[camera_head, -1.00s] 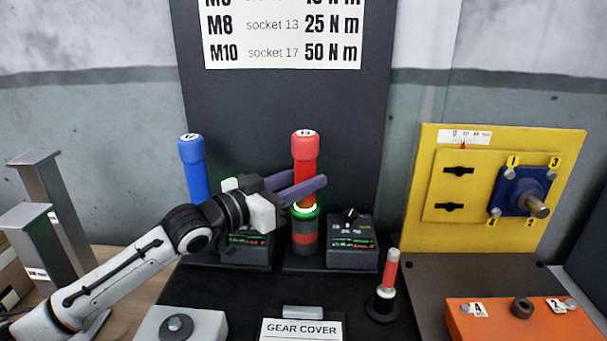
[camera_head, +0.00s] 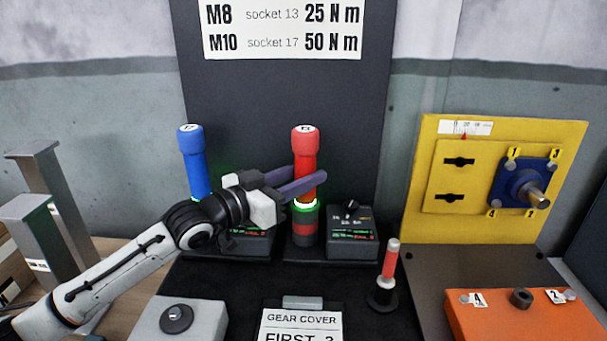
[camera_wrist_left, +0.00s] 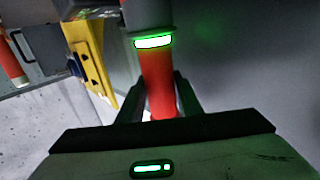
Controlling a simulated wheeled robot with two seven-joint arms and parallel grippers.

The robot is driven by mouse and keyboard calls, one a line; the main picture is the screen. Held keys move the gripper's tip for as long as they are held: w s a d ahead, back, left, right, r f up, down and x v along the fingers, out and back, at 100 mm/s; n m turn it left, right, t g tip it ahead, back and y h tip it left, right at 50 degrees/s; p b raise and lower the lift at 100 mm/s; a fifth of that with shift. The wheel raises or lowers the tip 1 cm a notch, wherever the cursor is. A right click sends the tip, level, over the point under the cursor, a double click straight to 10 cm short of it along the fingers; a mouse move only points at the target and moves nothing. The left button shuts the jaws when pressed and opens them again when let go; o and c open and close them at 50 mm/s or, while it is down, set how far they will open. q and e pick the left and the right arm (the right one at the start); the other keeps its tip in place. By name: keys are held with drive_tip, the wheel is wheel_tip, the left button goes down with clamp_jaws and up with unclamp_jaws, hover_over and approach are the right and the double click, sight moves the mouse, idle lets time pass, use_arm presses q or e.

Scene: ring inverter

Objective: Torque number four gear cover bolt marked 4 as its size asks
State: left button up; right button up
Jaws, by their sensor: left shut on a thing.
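My left gripper (camera_head: 308,181) is shut on the red tool (camera_head: 305,143), whose top is marked with a number that looks like 13. The tool stands upright in a dark holder (camera_head: 303,239), with a lit green ring just below the fingers. The wrist view shows the red handle (camera_wrist_left: 158,85) between both fingers. An orange block (camera_head: 520,322) at the lower right has bolts tagged 4 (camera_head: 465,298) and 2 (camera_head: 571,295). A blue flange (camera_head: 523,187) on the yellow panel also has tags 1 to 4. My right gripper is out of view.
A blue tool (camera_head: 193,160) stands left of the red one. A control box with a knob (camera_head: 351,236) is at its right. A small red-and-white tool (camera_head: 389,266) stands on the dark bench. The chart (camera_head: 283,27) lists M8, socket 13, 25 N m. A GEAR COVER card (camera_head: 302,324) lies in front.

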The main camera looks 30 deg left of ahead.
use_arm(q)
drive_tip(key=shift+r, duration=0.1)
drive_tip(key=o, duration=1.3)
drive_tip(key=shift+f, duration=0.4)
drive_tip(key=v, duration=1)
drive_tip(key=shift+s+r+b, duration=0.15)
drive_tip(key=shift+r+b, duration=0.15)
drive_tip(key=shift+b, duration=0.05)
drive_tip(key=shift+s, duration=0.1)
